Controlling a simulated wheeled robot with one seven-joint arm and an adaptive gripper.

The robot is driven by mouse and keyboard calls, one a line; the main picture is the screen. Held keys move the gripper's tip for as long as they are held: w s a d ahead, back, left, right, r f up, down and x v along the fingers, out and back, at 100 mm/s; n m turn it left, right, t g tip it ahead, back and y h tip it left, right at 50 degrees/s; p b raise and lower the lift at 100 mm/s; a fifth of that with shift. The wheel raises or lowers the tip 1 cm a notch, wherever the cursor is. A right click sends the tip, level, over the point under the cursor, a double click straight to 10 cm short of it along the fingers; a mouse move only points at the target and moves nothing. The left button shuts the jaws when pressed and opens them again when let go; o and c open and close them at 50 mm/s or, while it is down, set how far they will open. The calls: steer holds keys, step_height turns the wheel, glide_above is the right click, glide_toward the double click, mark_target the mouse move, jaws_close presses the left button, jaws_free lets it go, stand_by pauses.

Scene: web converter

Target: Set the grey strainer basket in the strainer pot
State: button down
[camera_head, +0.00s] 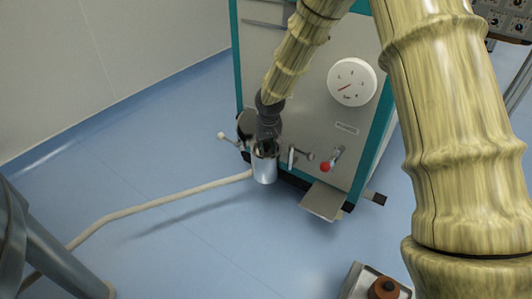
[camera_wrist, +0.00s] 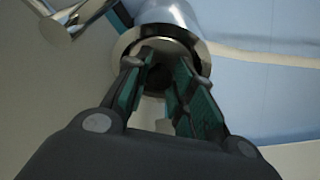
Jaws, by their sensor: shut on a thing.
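The strainer pot (camera_head: 265,170) is a shiny metal cylinder on the front of the teal-edged machine in the head view. Its round metal rim (camera_wrist: 205,56) lies just beyond my fingertips in the wrist view. My gripper (camera_head: 264,147) points down at the pot's mouth, with the fingertips at or just inside the rim; the exact depth is hard to tell. In the wrist view my gripper (camera_wrist: 160,66) has its teal-padded fingers closed on the grey strainer basket (camera_wrist: 157,84), of which only a dark part shows between them. The rest of the basket is hidden by the fingers and rim.
The machine panel (camera_head: 345,128) stands right behind the pot, with a white dial (camera_head: 352,82) and a red-knobbed valve (camera_head: 327,167). A white-knobbed lever (camera_head: 222,135) sticks out left. A pale hose (camera_head: 150,207) runs across the open blue floor.

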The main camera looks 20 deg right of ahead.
step_height(320, 180, down, 2)
steer(key=shift+f+b, duration=0.15)
steer(key=shift+b, duration=0.15)
steer(key=c, duration=1.5)
jaws_free()
